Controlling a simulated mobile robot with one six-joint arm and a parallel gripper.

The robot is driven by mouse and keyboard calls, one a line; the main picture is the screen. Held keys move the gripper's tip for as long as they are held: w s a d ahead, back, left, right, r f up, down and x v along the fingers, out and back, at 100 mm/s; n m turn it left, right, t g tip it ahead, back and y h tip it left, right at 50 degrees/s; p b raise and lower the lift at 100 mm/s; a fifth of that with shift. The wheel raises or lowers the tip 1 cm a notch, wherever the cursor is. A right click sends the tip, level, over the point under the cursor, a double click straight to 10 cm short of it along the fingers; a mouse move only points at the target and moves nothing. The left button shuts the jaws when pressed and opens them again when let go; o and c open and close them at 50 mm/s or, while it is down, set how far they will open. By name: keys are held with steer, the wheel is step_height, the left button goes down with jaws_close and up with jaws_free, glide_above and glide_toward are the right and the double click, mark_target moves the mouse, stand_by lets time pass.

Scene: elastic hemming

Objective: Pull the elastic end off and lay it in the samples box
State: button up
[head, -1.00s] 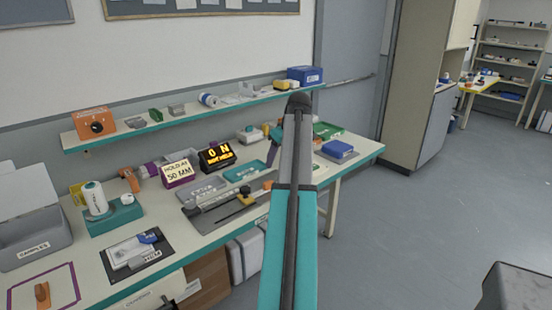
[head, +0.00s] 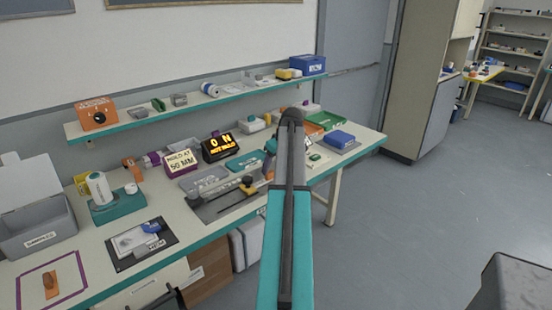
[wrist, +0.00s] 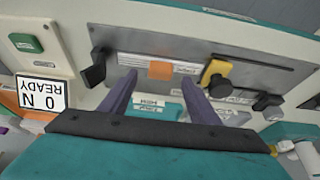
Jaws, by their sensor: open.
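The samples box (head: 40,240) is a grey box with its lid raised, at the left of the bench in the head view. The metal fixture (head: 228,202) with a yellow clamp lies mid-bench. In the wrist view the fixture plate (wrist: 235,62) carries dark knobs, a yellow clamp (wrist: 216,76) and an orange piece (wrist: 160,69) beside a pale marked strip. My gripper (wrist: 160,78) is open, its purple fingers spread on either side of the orange piece and short of it, with nothing between them. I cannot pick out the elastic end for sure. In the head view my arm hides the gripper.
A black sign (head: 220,147) reads ON above smaller text, beside a "HOLD AT 50 MM" card (head: 181,163). A teal stand with a white spool (head: 99,188), a dark pad (head: 128,252) and a purple-outlined area (head: 72,259) lie to the left. A shelf (head: 160,116) runs behind.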

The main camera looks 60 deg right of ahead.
mark_target(271, 172)
steer(key=shift+p+x, duration=0.3)
steer(key=shift+x, duration=1.8)
steer(key=c, duration=1.3)
steer(key=shift+o, duration=0.2)
steer(key=shift+r, duration=0.15)
steer(key=shift+r, duration=0.1)
steer(key=shift+r+p, duration=0.3)
steer(key=shift+r, duration=0.05)
steer(key=shift+r+p, duration=0.9)
steer(key=shift+r, duration=0.9)
steer(key=shift+r+p, duration=1)
steer(key=shift+r, duration=0.9)
